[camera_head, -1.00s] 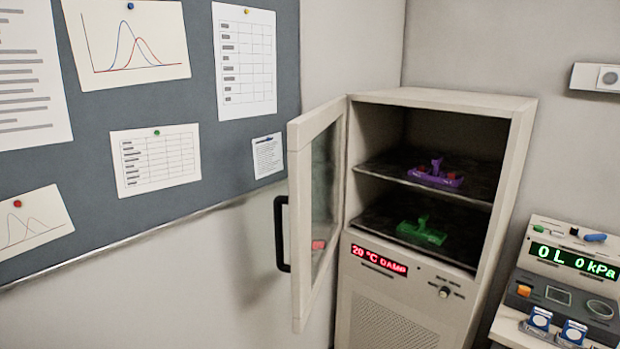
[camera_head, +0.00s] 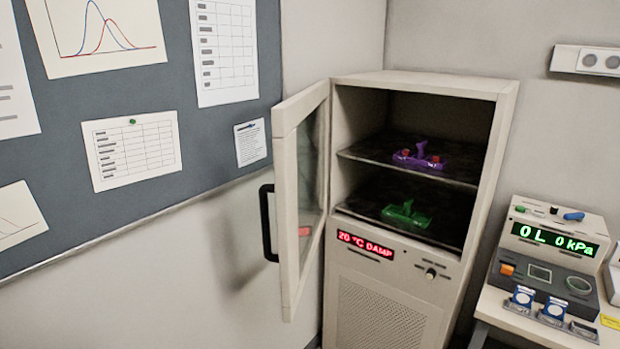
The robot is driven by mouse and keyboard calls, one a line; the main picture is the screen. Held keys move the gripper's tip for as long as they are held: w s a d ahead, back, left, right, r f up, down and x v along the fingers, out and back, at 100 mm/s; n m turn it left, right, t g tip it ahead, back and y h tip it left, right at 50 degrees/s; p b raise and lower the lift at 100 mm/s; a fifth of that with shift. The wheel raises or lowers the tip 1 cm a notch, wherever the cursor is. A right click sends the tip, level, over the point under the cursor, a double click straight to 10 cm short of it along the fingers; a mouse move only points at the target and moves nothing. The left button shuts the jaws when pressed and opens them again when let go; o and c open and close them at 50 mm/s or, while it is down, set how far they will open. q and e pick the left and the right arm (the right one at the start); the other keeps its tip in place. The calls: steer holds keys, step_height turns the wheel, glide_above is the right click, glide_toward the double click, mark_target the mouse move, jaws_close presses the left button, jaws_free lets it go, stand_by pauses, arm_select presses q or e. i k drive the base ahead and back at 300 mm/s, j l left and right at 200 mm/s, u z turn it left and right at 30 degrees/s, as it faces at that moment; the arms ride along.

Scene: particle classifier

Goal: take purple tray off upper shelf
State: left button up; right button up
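The purple tray (camera_head: 418,162) sits on the upper shelf (camera_head: 372,150) of the cabinet, toward its right side. It has an upright handle in the middle and small red items on it. A green tray (camera_head: 407,214) with a similar handle sits on the lower shelf (camera_head: 372,205). The cabinet (camera_head: 425,82) is open, with its glass door (camera_head: 300,195) swung out to the left. Neither of my grippers is in view.
The open door with its black handle (camera_head: 267,222) stands out to the left of the cabinet opening. A bench to the right holds an instrument (camera_head: 553,240) with a green display and small blue-topped items (camera_head: 522,298). The wall board (camera_head: 230,135) is at left.

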mark_target(421, 151)
steer(key=i+j+z, duration=0.15)
steer(key=j, duration=0.2)
steer(key=i+j+z, duration=0.15)
steer(key=j, duration=0.2)
steer(key=i+j+z, duration=0.2)
steer(key=j, duration=0.15)
steer(key=i+j+z, duration=0.15)
steer(key=j, duration=0.25)
steer(key=i+j+z, duration=0.15)
steer(key=j, duration=0.25)
